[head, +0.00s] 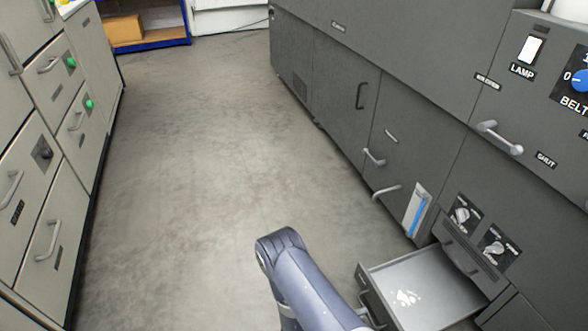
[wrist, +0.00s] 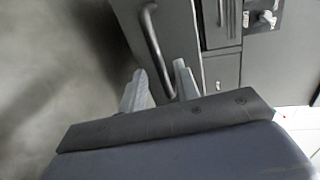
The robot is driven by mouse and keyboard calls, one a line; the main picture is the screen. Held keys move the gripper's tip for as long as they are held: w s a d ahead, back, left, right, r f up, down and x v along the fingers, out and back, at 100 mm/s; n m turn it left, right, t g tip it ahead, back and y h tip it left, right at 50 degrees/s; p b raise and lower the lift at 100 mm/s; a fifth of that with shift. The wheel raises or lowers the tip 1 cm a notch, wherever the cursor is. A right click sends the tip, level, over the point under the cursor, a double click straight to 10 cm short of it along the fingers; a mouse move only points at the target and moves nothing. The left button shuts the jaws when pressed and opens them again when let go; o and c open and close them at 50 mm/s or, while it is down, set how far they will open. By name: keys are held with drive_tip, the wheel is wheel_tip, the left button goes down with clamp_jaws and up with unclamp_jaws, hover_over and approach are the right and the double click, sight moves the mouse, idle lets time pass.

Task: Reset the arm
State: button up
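My arm (head: 300,280) reaches up from the bottom edge of the head view, bent over the floor beside the open drawer. My gripper does not show in the head view. In the wrist view my gripper (wrist: 160,70) has its two pale fingers apart. A dark bar handle (wrist: 152,38) on a grey front runs down toward the gap between the fingers. Space shows between the bar and each finger, and I cannot tell how far away the bar is.
A shallow drawer (head: 402,275) with white flakes stands open at lower right, close to my arm. The grey machine (head: 335,95) with handles and knobs lines the right. Pale cabinets (head: 60,150) line the left. The floor (head: 195,160) between them is clear.

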drive_tip(key=shift+b+x, duration=0.5)
drive_tip(key=shift+x, duration=1.65)
drive_tip(key=shift+d, duration=0.1)
drive_tip(key=shift+r, duration=0.15)
